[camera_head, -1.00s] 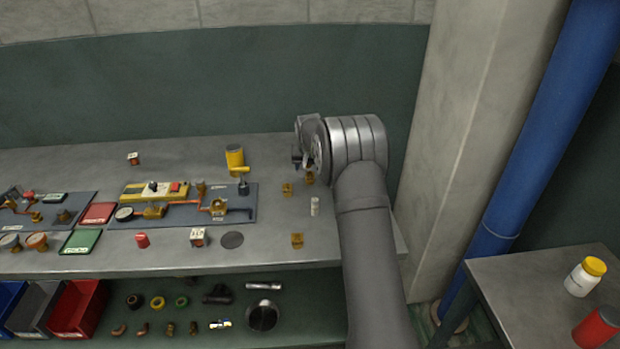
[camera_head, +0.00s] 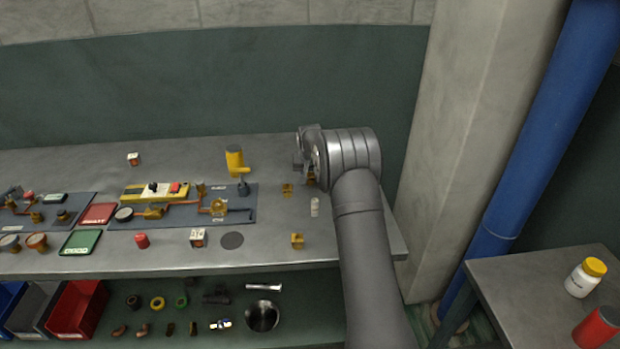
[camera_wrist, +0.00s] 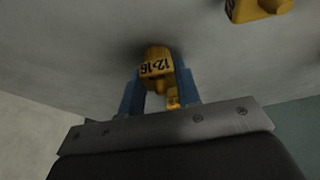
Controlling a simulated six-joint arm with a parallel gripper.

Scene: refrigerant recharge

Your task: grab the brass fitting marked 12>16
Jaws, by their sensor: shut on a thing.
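In the wrist view, a brass fitting marked 12 and 16 (camera_wrist: 156,66) sits between the two blue fingers of my gripper (camera_wrist: 160,92). The gripper is shut on it. The fitting is at or close to the grey bench top; I cannot tell whether it touches. In the head view, my gripper (camera_head: 309,178) is low over the right part of the bench, and the arm mostly hides the held fitting.
A second brass fitting (camera_head: 287,189) stands just left of the gripper, and another (camera_head: 297,240) is nearer the bench front. A small white cylinder (camera_head: 315,207) stands close in front of the gripper. A yellow canister (camera_head: 235,159) stands further left. A concrete pillar (camera_head: 450,130) rises at right.

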